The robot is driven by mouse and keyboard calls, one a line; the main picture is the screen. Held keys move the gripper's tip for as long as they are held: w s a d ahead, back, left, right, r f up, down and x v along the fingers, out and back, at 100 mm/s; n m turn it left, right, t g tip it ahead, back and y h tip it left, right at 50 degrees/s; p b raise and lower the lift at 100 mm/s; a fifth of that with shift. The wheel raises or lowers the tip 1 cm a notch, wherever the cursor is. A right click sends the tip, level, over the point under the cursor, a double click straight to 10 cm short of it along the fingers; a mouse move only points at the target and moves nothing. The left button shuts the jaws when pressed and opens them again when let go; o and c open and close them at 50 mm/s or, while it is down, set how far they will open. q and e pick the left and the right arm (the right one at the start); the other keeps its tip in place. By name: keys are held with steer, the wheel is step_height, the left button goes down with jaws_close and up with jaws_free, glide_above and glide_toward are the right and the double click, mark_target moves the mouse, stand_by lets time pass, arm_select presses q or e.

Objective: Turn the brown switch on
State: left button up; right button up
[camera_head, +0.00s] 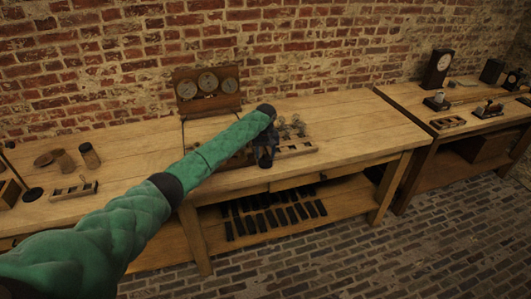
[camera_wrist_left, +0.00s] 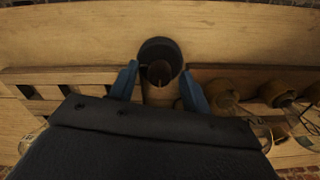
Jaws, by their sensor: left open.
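My left gripper (camera_head: 265,158) points down over the front of the middle bench, beside a wooden rack (camera_head: 299,150). In the left wrist view its two blue fingers (camera_wrist_left: 160,72) are apart, one on each side of a brown cylinder (camera_wrist_left: 159,94) with a dark round top. I cannot tell whether the fingers touch it. I cannot pick out the brown switch for sure. Small switch-like devices stand on the right bench, one at the left (camera_head: 437,102) and one further right (camera_head: 488,109). My right gripper is not in view.
Several jar-like items (camera_head: 297,126) stand right of the gripper. Brown cylinders (camera_head: 89,156) and a small wooden rack (camera_head: 73,190) are at the left. The bench's right end is clear.

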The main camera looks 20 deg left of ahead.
arm_select(q)
steer(key=c, duration=1)
